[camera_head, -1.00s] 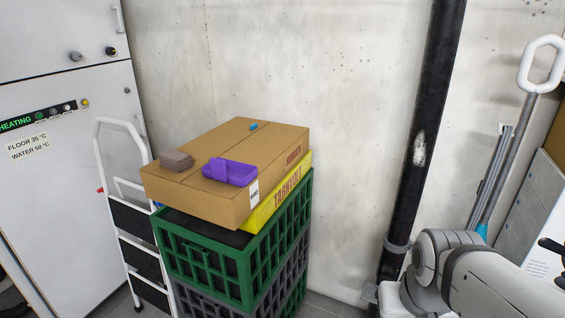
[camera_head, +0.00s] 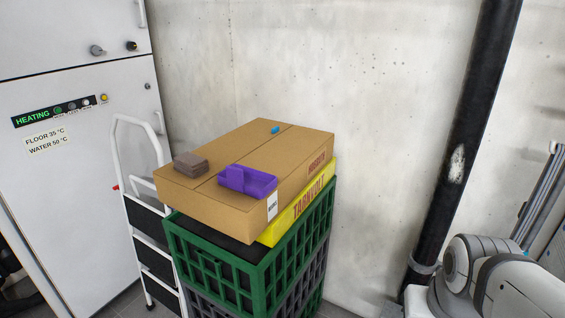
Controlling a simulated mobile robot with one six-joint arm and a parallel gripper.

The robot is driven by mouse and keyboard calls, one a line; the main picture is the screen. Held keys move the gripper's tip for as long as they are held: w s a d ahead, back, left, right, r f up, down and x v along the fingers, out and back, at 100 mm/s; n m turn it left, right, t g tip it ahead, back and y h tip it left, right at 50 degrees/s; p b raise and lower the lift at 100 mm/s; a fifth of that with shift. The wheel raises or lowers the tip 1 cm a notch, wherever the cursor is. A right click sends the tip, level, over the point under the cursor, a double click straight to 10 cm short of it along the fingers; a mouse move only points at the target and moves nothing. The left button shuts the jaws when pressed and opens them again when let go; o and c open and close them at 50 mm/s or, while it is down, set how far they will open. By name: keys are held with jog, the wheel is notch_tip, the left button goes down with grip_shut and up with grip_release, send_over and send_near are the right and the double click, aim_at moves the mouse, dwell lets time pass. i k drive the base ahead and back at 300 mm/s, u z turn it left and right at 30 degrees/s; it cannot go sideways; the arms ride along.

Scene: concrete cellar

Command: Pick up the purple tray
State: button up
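The purple tray (camera_head: 262,184) is a small purple piece with a raised part at its left. It lies on top of a brown cardboard box (camera_head: 225,210), near the box's front right edge. The box rests on a yellow box (camera_head: 300,212) on top of stacked crates. My arm shows at the lower right, well to the right of the stack. My gripper is out of view.
A small brown block stack (camera_head: 190,165) and a blue bit (camera_head: 275,130) lie on the cardboard box. A green crate (camera_head: 255,285) is below. A white step ladder (camera_head: 140,200) and heating cabinet (camera_head: 70,190) stand left. A black pipe (camera_head: 460,150) runs up the wall at right.

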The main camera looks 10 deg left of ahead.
aim_at(254, 182)
jog(key=i, duration=0.9)
jog(key=u, duration=1.8)
